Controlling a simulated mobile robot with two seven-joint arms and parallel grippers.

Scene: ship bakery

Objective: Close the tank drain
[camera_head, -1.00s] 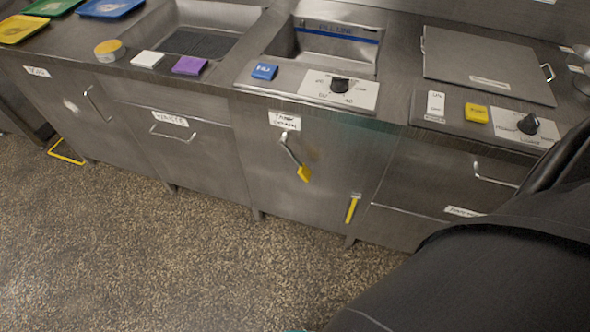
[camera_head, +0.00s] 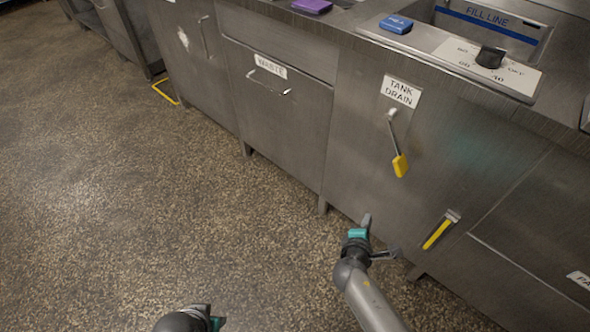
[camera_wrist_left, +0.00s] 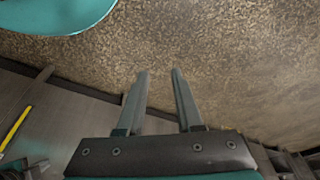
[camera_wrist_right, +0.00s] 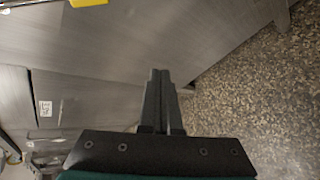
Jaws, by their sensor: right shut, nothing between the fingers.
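The tank drain lever (camera_head: 398,140) is a thin metal rod with a yellow grip at its lower end. It hangs down, slightly to the right, on the steel cabinet front below the "TANK DRAIN" label (camera_head: 400,91). My right gripper (camera_head: 366,220) is below and left of the lever, apart from it. In the right wrist view its fingers (camera_wrist_right: 159,72) are together and empty. My left gripper (camera_wrist_left: 159,73) is open and empty, its fingers over the floor; in the head view only part of it shows at the bottom edge.
A "WASTE" drawer (camera_head: 275,105) with a bar handle is to the left. Above are a blue block (camera_head: 396,24) and a black dial (camera_head: 490,57).

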